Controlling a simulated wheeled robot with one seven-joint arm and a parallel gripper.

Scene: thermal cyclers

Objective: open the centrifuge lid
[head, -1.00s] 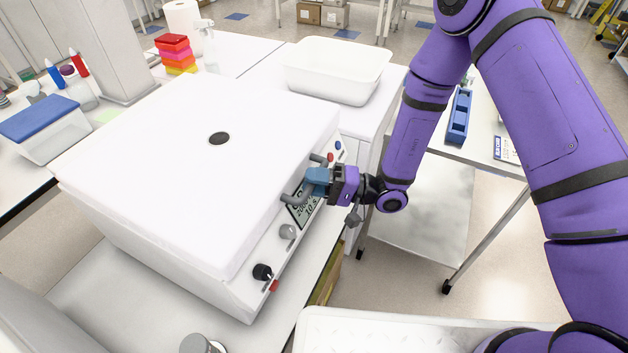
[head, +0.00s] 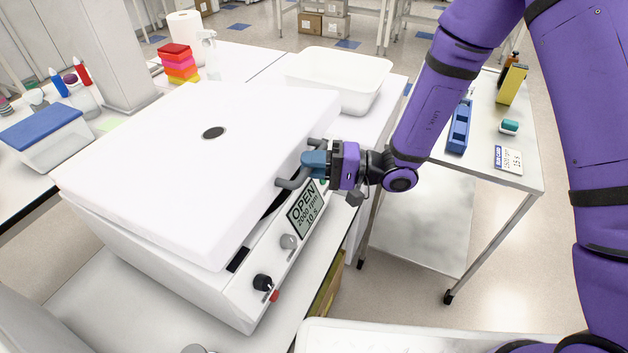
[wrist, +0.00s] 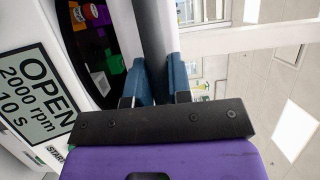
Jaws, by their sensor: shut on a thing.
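The white centrifuge (head: 150,262) stands on the bench at the left, with its broad flat lid (head: 150,150) tilted up slightly at the front edge. A dark gap shows under that edge. My gripper (head: 306,165) is shut on the grey lid handle (head: 287,183) at the lid's front. In the wrist view the blue fingertips (wrist: 163,85) clasp the grey handle bar (wrist: 152,40). Coloured tube blocks (wrist: 98,20) show in the dark opening. The display (head: 305,210) reads OPEN, 2000 rpm, 10 s.
A white tub (head: 345,75) stands behind the centrifuge. A metal cart (head: 490,160) at the right carries a blue rack (head: 459,125). A blue-lidded box (head: 45,130) and bottles stand at the left. The space above the lid looks clear.

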